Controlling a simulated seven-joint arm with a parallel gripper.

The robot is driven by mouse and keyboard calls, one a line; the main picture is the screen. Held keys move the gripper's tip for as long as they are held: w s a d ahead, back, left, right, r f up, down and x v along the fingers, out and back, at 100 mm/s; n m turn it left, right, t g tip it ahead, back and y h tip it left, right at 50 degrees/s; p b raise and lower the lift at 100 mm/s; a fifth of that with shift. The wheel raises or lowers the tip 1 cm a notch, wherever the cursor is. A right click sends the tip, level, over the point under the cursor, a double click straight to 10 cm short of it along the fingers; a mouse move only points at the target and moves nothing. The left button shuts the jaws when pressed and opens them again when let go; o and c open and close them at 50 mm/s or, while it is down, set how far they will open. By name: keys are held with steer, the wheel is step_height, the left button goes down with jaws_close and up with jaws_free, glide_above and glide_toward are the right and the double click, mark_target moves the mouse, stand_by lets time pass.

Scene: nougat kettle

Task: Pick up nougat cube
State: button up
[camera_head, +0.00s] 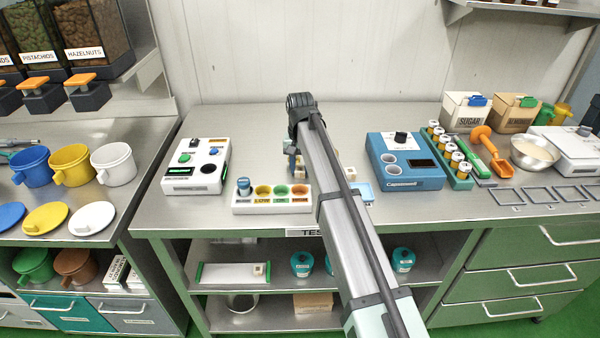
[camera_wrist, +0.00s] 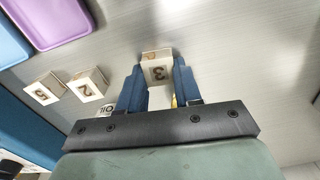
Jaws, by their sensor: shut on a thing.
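My gripper (camera_wrist: 157,80) has two blue fingers. In the wrist view they are shut on a pale nougat cube (camera_wrist: 158,72) marked 3, one finger on each side. I cannot tell whether the cube touches the counter. Two more pale cubes lie to the left, one marked 2 (camera_wrist: 87,86) and one marked 5 (camera_wrist: 42,91). Another marked thing beside the left finger is mostly hidden. In the head view my gripper (camera_head: 291,160) is over the middle of the steel counter (camera_head: 255,150), and my arm hides most of the area around it.
Purple (camera_wrist: 45,18) and blue trays lie at the upper left of the wrist view. In the head view, a rack of coloured cups (camera_head: 272,201) stands at the front, a white device (camera_head: 197,166) to the left and a blue device (camera_head: 404,163) to the right.

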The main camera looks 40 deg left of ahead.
steer(key=c, duration=0.4)
steer(key=shift+r, duration=0.1)
